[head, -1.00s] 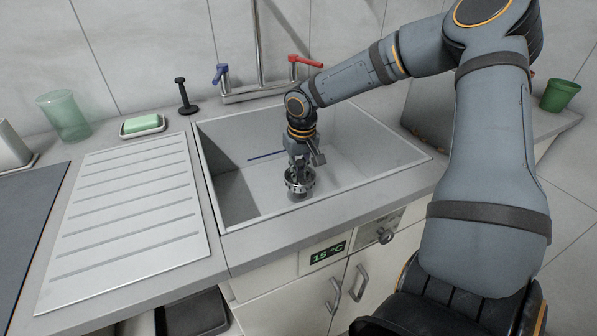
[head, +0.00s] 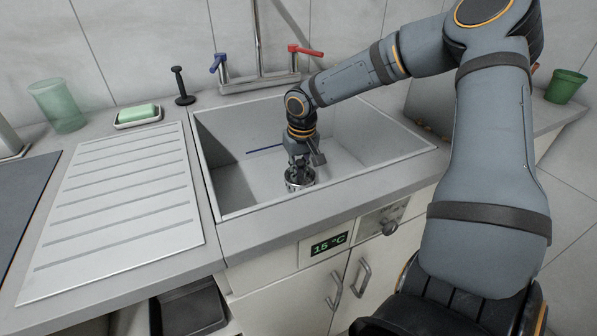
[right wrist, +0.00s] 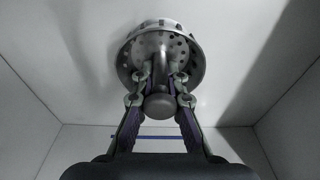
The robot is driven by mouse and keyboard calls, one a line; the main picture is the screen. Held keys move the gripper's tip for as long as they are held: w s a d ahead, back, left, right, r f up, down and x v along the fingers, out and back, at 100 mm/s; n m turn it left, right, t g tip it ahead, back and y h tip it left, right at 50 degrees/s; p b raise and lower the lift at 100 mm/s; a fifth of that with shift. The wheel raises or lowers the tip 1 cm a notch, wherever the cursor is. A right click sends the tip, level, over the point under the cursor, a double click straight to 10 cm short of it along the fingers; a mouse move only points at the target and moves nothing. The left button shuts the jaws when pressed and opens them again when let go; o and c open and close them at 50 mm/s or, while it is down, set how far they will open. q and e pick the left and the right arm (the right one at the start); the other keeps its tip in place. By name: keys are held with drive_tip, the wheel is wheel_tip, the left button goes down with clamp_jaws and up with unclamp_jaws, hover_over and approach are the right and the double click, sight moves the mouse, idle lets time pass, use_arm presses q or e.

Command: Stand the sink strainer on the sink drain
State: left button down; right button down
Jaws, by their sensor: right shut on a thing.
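The sink strainer (head: 298,184) is a metal perforated basket low in the sink (head: 236,196). In the right wrist view the strainer (right wrist: 186,50) shows its holed rim, central stem and round knob. My right gripper (right wrist: 160,92) reaches down from above, with its fingers on both sides of the stem behind the knob, shut on the strainer. The right gripper (head: 299,169) hides the strainer's top in the head view. The sink drain cannot be made out in either view, and I cannot tell whether the strainer touches the sink floor. My left gripper is not in view.
Sink walls surround the right gripper. A tap (head: 262,82) with blue and red handles stands behind. A black plunger-like stopper (head: 182,88), soap dish (head: 139,120) and green glass (head: 58,106) stand at the back left. The ribbed drainboard (head: 115,215) is clear.

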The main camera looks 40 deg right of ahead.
drive_tip(key=shift+f+b, duration=0.3)
drive_tip(key=shift+f, duration=0.25)
drive_tip(key=c, duration=1.3)
unclamp_jaws()
drive_tip(key=r, duration=0.4)
drive_tip(key=s+r, duration=0.1)
drive_tip(key=r, duration=0.7)
drive_tip(key=shift+s+a, duration=0.2)
